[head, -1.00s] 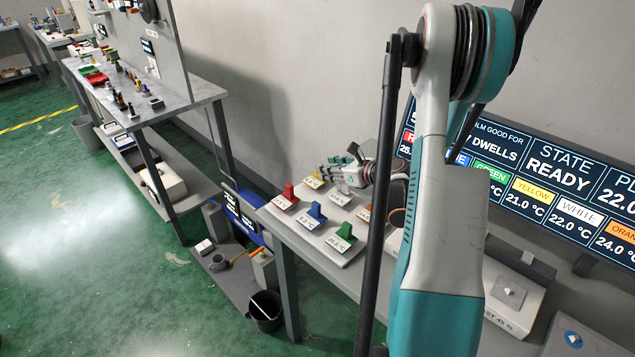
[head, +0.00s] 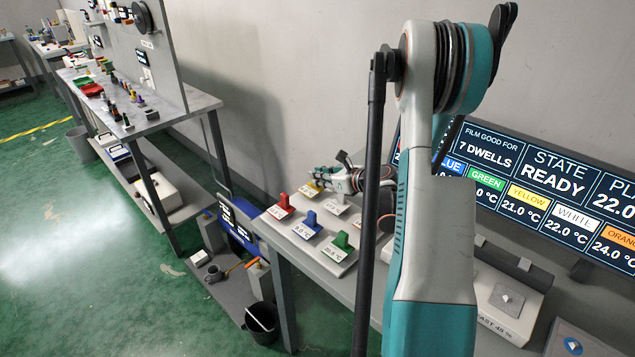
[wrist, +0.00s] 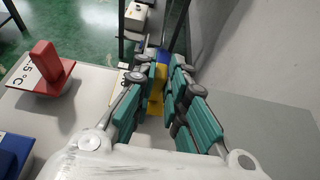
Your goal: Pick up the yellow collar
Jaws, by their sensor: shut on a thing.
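The yellow collar shows in the wrist view (wrist: 156,98) as a yellow upright piece between the fingers of my gripper (wrist: 163,75). The fingers are closed on it, and they hide much of its shape. In the head view my gripper (head: 318,178) is at the far end of the bench, with a bit of yellow collar (head: 311,188) showing low at its fingertips. I cannot tell whether the collar touches the surface under it.
A red collar (head: 282,205), a blue collar (head: 310,223) and a green collar (head: 341,244) stand nearby on a light board with temperature labels. The wall is close on the right in the wrist view. A display (head: 540,190) stands behind the bench.

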